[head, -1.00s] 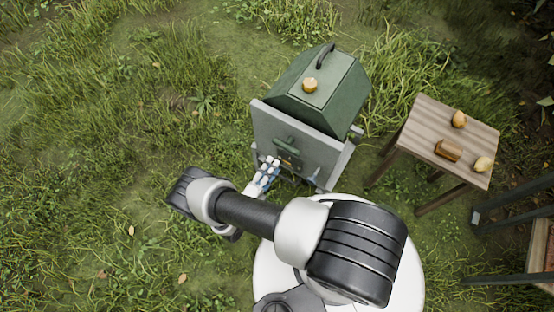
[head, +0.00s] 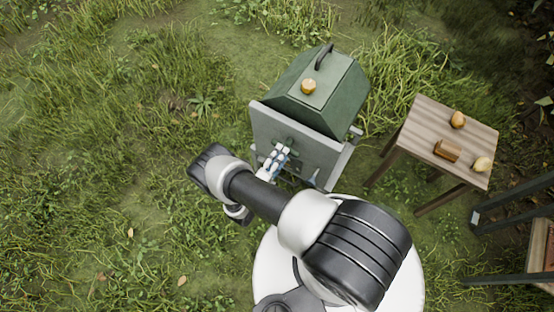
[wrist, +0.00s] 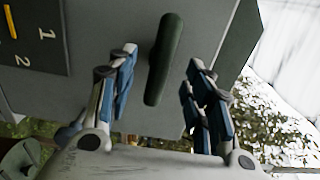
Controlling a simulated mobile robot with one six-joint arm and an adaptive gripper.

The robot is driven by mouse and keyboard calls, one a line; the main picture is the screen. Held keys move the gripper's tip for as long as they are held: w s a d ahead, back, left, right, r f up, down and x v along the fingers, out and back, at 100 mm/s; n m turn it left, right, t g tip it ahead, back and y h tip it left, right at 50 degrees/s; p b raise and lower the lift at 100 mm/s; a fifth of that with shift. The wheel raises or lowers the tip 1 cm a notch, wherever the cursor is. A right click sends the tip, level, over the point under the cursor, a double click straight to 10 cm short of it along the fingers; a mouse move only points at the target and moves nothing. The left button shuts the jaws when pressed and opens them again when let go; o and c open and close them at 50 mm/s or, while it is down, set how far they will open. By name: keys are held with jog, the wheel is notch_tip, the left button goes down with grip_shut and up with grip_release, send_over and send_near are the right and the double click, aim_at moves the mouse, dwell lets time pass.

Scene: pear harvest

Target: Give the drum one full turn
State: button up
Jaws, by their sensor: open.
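The green drum (head: 335,88) stands on a grey stand with a flat front panel (head: 270,125). A dark handle and a small orange-yellow round thing (head: 309,87) are on top of the drum. A green bar-shaped handle (wrist: 164,60) is on the front panel; in the head view my gripper partly hides it. My gripper (head: 279,155) is open at the panel. In the wrist view, its blue-and-white fingers (wrist: 162,68) stand on either side of the green handle, with a visible gap on both sides. The handle stands near upright, slightly tilted.
A dark plate (wrist: 35,35) with the numbers 1 and 2 and a yellow mark is left of the handle. A wooden table (head: 425,118) at the right holds a brown block (head: 447,150) and pear-like fruits (head: 481,164). Grass lies open at the left.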

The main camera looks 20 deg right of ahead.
jog(key=shift+x, duration=1.95)
jog(key=shift+c, duration=0.4)
grip_shut()
